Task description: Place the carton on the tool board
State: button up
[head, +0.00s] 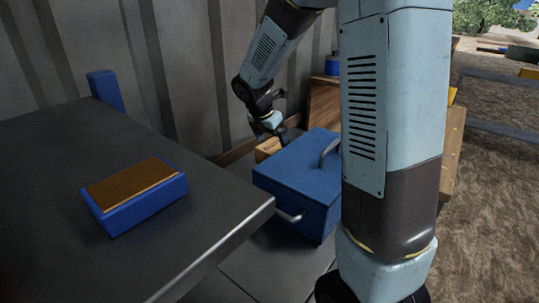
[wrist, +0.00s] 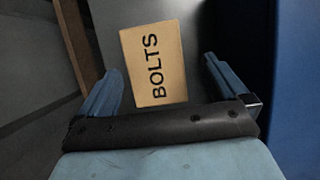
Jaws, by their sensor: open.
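The carton (wrist: 155,62) is a tan box with "BOLTS" printed on its top. In the wrist view it lies between the two spread fingers of my gripper (wrist: 161,66), with gaps visible on both sides. In the head view the carton (head: 267,148) is partly hidden behind a blue toolbox, and my gripper (head: 284,135) is just above it, small and partly hidden. A blue block with a brown top (head: 135,190) lies on the dark table; I cannot tell whether this is the tool board.
The blue toolbox (head: 298,172) with metal handles stands close beside the carton. The dark table (head: 60,245) fills the left, mostly clear, with a blue upright piece (head: 105,90) at its back edge. A corrugated wall (head: 195,70) stands behind. Wooden boxes (head: 322,105) are behind my arm.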

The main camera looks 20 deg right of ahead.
aim_at(271, 146)
jog(key=f, duration=0.3)
jog(key=shift+w+d+f, duration=0.1)
jog(key=shift+w+f, duration=0.15)
jog(key=shift+w, duration=0.15)
jog(key=shift+w+d+f, duration=0.15)
jog(key=shift+d+f, duration=0.1)
jog(key=shift+f, duration=0.4)
jog(key=shift+f, duration=0.2)
jog(key=shift+c, duration=0.5)
jog(key=shift+r, duration=0.1)
jog(key=c, duration=1.4)
